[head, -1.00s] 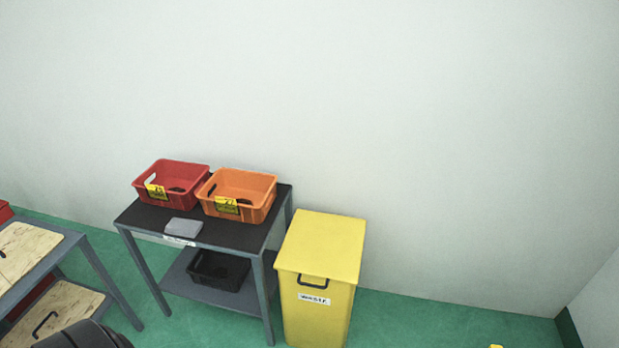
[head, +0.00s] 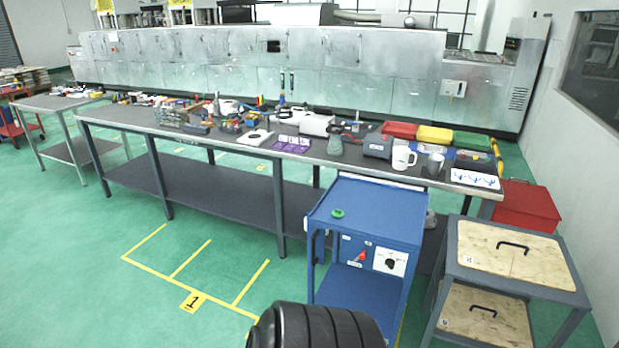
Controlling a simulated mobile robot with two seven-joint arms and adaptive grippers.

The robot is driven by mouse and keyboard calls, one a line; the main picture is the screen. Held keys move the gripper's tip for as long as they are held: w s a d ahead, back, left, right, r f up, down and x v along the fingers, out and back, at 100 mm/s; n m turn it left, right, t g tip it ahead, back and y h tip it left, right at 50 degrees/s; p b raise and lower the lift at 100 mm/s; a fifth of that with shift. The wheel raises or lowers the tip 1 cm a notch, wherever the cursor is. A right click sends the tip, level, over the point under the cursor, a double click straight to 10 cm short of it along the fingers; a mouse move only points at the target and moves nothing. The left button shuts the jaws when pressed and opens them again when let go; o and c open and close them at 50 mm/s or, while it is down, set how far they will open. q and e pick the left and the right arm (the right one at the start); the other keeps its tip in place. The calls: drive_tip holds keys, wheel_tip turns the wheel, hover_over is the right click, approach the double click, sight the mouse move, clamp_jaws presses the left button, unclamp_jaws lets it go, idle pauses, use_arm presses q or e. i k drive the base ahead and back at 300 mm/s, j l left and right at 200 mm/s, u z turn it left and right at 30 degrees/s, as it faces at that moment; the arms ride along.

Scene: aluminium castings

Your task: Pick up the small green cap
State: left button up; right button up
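The small green cap (head: 338,213) lies on the top of the blue cart (head: 377,205), near its left edge. The cap looks round and flat, with nothing on top of it. A dark ribbed part of my own body shows at the bottom middle of the head view, in front of the cart. Neither of my grippers is in view.
A long grey workbench (head: 218,144) crowded with tools, bins and mugs stands behind the cart. A grey table with wooden panels (head: 519,257) is right of it, and a red box (head: 527,207) behind that table. Green floor (head: 90,270) at the left is clear.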

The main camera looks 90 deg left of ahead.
sight(338, 214)
drive_tip(key=u, duration=2)
drive_tip(key=i+j+u, duration=0.1)
drive_tip(key=i+u, duration=0.45)
drive_tip(key=k, duration=0.05)
